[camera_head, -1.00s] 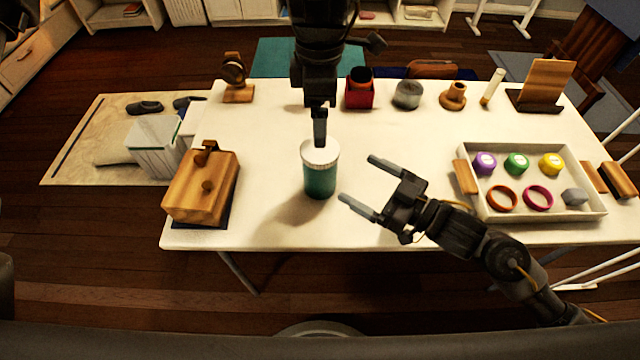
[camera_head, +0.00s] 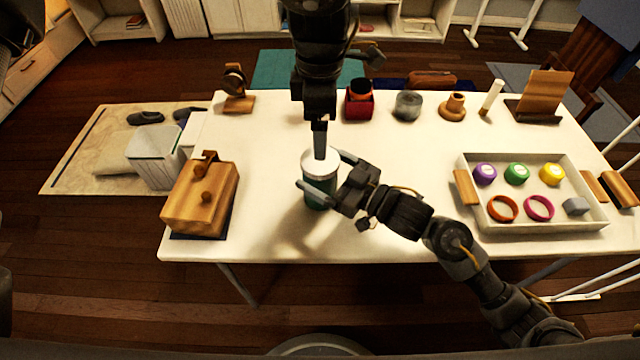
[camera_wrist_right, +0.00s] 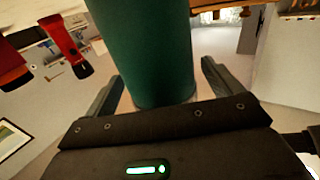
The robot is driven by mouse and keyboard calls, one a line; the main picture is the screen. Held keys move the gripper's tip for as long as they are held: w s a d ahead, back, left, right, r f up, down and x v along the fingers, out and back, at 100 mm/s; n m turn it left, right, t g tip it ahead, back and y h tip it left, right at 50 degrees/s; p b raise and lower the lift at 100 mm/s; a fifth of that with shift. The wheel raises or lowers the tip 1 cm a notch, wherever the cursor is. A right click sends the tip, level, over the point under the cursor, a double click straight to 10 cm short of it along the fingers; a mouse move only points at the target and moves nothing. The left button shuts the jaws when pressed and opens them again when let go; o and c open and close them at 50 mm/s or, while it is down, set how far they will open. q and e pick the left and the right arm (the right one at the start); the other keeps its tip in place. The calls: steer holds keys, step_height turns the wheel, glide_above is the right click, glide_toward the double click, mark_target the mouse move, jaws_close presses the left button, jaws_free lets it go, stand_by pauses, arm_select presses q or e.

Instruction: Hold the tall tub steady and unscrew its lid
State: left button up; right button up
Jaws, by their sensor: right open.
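The tall tub (camera_head: 318,204) is dark green and stands upright on the white table, left of its middle. Its white lid (camera_head: 308,161) is on top, partly hidden by my grippers. My left gripper (camera_head: 319,150) comes down from above, with its fingertips at the lid. It is seen edge-on, so its opening is hidden. My right gripper (camera_head: 329,174) is open around the tub, with one finger on each side. In the right wrist view the green tub body (camera_wrist_right: 145,50) stands between the two fingers, with a small gap visible beside the right-hand finger.
A wooden box (camera_head: 202,200) stands at the left. A tray (camera_head: 545,222) with several tubs and rings lies at the right. A red holder (camera_head: 359,104), grey jar (camera_head: 408,105) and wooden stands line the back edge.

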steer(key=shift+w+a, duration=0.2)
steer(key=shift+a, duration=0.1)
steer(key=shift+c, duration=0.3)
steer(key=c, duration=1.4)
arm_select(q)
steer(key=shift+f, duration=0.1)
arm_select(e)
steer(key=c, duration=0.3)
arm_select(q)
steer(key=shift+s+d+f, duration=0.1)
steer(key=shift+s+d, duration=0.1)
arm_select(e)
steer(key=shift+c, duration=1.1)
arm_select(q)
steer(key=m, duration=0.4)
steer(key=shift+m, duration=0.3)
steer(key=m, duration=0.4)
steer(key=shift+w+a+r, duration=0.2)
steer(key=shift+f, duration=4)
